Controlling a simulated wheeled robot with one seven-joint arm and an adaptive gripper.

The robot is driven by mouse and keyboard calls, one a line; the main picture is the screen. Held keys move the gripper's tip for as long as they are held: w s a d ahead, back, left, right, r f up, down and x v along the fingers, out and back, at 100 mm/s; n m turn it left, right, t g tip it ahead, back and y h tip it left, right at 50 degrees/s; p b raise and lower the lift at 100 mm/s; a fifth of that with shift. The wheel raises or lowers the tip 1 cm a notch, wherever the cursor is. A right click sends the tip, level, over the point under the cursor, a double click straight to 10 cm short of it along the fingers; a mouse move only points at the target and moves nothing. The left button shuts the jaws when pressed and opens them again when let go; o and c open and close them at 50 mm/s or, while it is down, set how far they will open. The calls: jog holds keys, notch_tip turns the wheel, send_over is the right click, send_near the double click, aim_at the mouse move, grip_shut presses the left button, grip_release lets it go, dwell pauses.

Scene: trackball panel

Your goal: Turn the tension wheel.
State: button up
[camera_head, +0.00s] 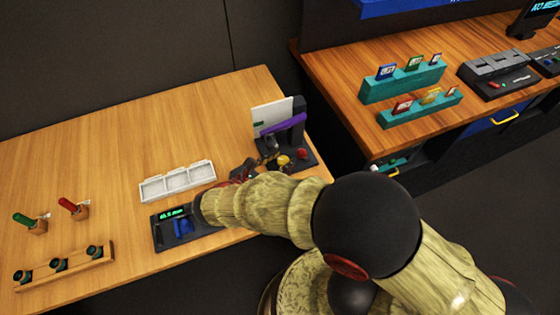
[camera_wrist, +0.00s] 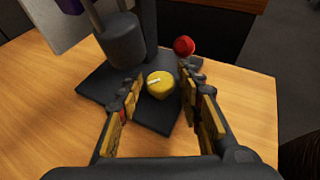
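A yellow knob (camera_wrist: 161,85) with a white mark stands on a dark base plate (camera_wrist: 155,122); it looks like the tension wheel. It also shows in the head view (camera_head: 283,160), at the front of a dark machine with a purple arm (camera_head: 284,126). My gripper (camera_wrist: 158,91) is open. In the wrist view its fingertips lie on either side of the knob, with a gap on the left and a narrower one on the right. I cannot tell whether the tips are level with the knob. In the head view my gripper is just left of it.
A red ball (camera_wrist: 184,46) stands behind and right of the knob. A dark cylinder (camera_wrist: 122,40) hangs at the back left. On the wooden table (camera_head: 110,150) are a white tray (camera_head: 178,182) and a black panel with a green display (camera_head: 172,212). The table's right edge is close.

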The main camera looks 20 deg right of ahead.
jog(key=c, duration=0.8)
jog(key=shift+w+m+g+p, duration=0.1)
jog(key=shift+m+g+p, duration=0.3)
jog(key=shift+m+g, duration=0.25)
jog(key=shift+w+m+g+h+p, duration=0.15)
jog(key=shift+m+g+h+p, duration=0.25)
jog(key=shift+m+g+p, duration=0.85)
jog(key=shift+w+m+g+h+p, duration=0.15)
jog(key=shift+m+g+h+p, duration=0.4)
jog(key=shift+m+g, duration=1.2)
jog(key=m+g+p, duration=0.1)
jog(key=m+g+y+p, duration=0.1)
jog(key=g, duration=0.1)
jog(key=m+g, duration=0.1)
jog(key=g, duration=0.1)
jog(key=shift+w+y+p, duration=0.25)
jog(key=shift+p, duration=0.15)
jog(key=shift+w+d+m+g+y+p, duration=0.15)
jog(key=shift+m+g+y+p, duration=0.75)
jog(key=shift+m+g, duration=0.65)
jog(key=shift+f+m, duration=0.1)
jog(key=shift+m, duration=0.2)
jog(key=shift+y, duration=0.3)
jog(key=o, duration=1)
